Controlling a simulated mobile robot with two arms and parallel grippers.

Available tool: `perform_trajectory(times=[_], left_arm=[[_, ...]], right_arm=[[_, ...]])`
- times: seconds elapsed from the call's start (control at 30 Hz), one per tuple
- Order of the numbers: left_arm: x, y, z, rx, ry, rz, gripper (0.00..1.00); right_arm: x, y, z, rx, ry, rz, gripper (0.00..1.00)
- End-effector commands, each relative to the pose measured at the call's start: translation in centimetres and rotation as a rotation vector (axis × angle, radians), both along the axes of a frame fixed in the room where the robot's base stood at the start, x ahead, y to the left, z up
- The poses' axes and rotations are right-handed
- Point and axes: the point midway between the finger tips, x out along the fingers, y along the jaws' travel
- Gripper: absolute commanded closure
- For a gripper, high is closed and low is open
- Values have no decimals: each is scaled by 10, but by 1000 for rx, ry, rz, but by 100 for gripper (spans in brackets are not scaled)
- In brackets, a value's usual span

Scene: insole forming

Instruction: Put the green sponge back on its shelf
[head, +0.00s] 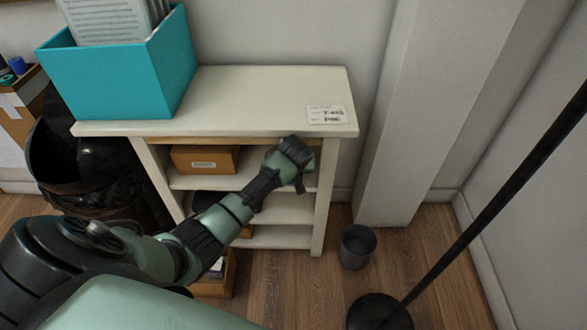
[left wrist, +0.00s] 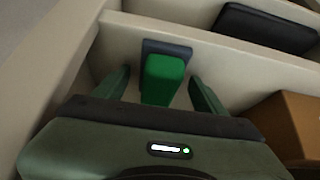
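The green sponge (left wrist: 164,76) shows in the left wrist view, with a dark blue-grey flat piece (left wrist: 181,50) right behind it. Both are at a pale surface of the white shelf unit (head: 328,190). My left gripper (left wrist: 160,88) is open, with one finger on each side of the sponge and a visible gap at both sides. In the head view my left arm reaches to the right end of the unit's upper compartment; the fingertips are hidden there and I cannot make out the sponge clearly. My right gripper is not in view.
A cardboard box (head: 204,159) stands left in the same compartment. A dark flat item (left wrist: 265,28) lies beyond a shelf board. A teal bin (head: 120,80) stands on top. A grey bin (head: 357,246) and a black pole stand (head: 380,312) are on the floor to the right.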

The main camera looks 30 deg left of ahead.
Motion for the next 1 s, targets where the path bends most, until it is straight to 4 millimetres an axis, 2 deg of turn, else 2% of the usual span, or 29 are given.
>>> perform_trajectory(times=[0.23, 0.37, 0.7, 1.0], left_arm=[[-1, -1, 6, 0, -1, -1, 29], [-5, -4, 16, -1, 0, -1, 29], [-73, -50, 14, -3, 3, -2, 29], [-104, -70, 11, -1, 4, -4, 29]], right_arm=[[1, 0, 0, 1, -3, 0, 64], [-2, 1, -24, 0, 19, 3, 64], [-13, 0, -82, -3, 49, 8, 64], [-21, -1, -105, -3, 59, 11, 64]])
